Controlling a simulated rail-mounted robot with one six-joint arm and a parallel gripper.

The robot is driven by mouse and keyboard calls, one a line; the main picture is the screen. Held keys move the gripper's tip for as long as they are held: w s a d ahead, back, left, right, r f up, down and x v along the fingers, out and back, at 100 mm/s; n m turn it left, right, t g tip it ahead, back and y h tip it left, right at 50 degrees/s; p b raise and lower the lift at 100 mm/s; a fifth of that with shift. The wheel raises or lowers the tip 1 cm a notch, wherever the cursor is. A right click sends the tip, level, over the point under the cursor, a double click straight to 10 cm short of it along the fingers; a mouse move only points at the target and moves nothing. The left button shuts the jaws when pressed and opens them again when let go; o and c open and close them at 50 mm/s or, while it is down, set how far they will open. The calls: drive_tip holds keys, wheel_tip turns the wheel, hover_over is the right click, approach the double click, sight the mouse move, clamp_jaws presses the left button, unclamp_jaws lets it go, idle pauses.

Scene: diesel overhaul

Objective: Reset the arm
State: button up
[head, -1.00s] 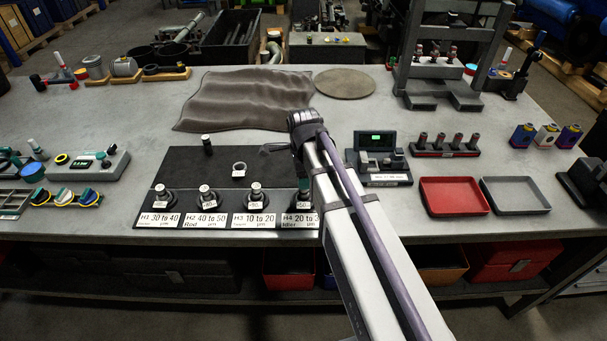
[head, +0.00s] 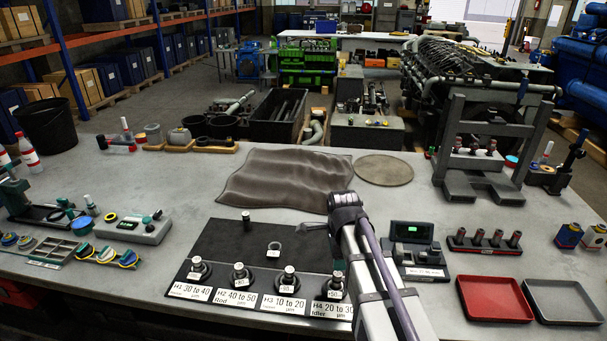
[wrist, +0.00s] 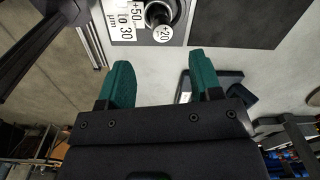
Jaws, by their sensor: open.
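My gripper (wrist: 160,82) shows in the wrist view with its two green-padded fingers spread apart and nothing between them. In the head view my arm reaches in from the bottom right, and its wrist end hangs over the right edge of the black mat (head: 228,238); the fingers are largely hidden there.
The mat holds several posts, H1 to H4, and a loose ring (head: 274,250). To the right are a gauge with a green display (head: 411,237), a red tray (head: 494,298) and a grey tray (head: 562,301). A brown cloth (head: 285,178) and round pad (head: 384,169) lie behind.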

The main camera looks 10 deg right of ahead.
drive_tip(key=n, duration=0.2)
drive_tip(key=shift+s+n, duration=0.15)
drive_tip(key=shift+n, duration=0.15)
drive_tip(key=s+n, duration=1.2)
drive_tip(key=n, duration=0.3)
drive_tip(key=shift+s+n, duration=0.4)
